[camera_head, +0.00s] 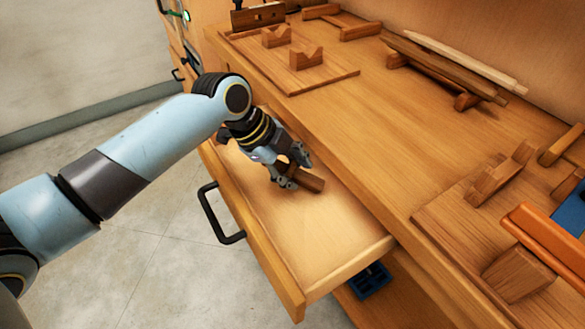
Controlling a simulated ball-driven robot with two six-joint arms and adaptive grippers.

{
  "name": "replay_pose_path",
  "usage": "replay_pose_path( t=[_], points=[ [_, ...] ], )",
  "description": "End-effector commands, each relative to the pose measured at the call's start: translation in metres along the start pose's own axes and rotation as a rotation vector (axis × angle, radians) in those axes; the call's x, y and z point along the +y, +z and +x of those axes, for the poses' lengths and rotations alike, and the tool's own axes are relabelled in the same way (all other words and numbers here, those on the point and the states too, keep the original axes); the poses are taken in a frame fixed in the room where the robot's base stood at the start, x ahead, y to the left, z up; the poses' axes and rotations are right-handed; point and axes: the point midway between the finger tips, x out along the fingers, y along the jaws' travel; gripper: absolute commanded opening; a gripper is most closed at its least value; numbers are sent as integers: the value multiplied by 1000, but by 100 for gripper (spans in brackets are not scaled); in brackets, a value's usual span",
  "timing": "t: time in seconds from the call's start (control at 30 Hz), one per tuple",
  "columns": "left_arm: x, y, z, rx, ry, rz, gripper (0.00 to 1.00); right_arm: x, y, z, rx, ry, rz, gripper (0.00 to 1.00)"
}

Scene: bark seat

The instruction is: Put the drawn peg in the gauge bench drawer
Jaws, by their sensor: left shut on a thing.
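The wooden bench has an open drawer (335,247) pulled out at its front, with a black handle (215,214). My left gripper (286,177) reaches down over the drawer's inside. It is shut on a short brown wooden peg (309,182). The peg lies crosswise in the fingers, low over the drawer floor. I cannot tell whether it touches the floor. The fingers hide part of the peg. My right gripper is not in view.
The bench top (370,120) stands behind the drawer. It carries a board with notched blocks (306,57), long rods on rests (445,68) and an orange piece (550,235) at right. A blue bin (370,281) sits below. The drawer's front part is clear.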

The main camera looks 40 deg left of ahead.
Motion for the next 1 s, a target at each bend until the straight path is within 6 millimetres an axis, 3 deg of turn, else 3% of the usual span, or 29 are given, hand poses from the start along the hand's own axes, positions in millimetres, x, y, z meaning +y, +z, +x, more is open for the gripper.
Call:
replay_pose_path(
  t=[0.1,0.13,0.3,0.67,1.0],
  points=[
    [1,1,2,0,0,0,0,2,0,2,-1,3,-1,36],
    [1,1,3,0,0,0,37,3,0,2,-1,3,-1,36],
    [1,1,2,0,0,0,59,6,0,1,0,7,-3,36],
    [0,0,-5,-1,-1,2,59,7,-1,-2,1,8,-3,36],
    [-1,0,-76,-3,-1,5,59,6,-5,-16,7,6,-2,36]
  ],
)
